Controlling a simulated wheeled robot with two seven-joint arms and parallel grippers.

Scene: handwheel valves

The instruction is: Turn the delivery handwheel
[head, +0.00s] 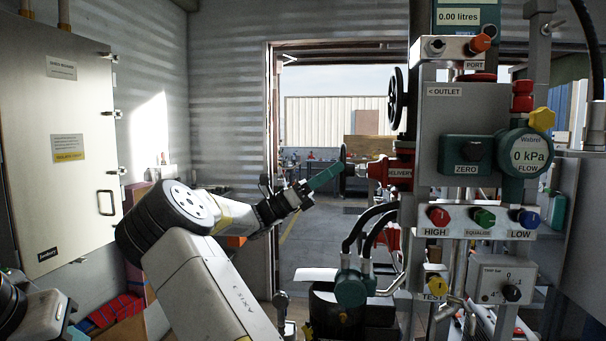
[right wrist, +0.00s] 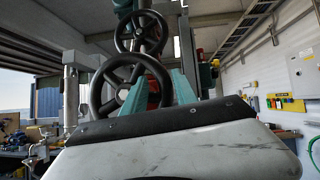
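The delivery handwheel (head: 343,168) is black and seen nearly edge-on in the head view, left of the red valve body (head: 380,170) labelled DELIVERY. My right gripper (head: 325,178) has teal fingers pointing at this wheel, their tips at or close to its rim. In the right wrist view the spoked handwheel (right wrist: 106,84) is large, with its right rim between the two teal fingers. The fingers (right wrist: 160,88) stand apart with a gap; contact with the rim cannot be told. My left gripper is not in view.
A second black handwheel (head: 396,98) is above the delivery one. The grey panel (head: 450,110) at right carries gauges, coloured knobs and hoses. A metal cabinet (head: 60,130) stands at left. A doorway opens behind the gripper.

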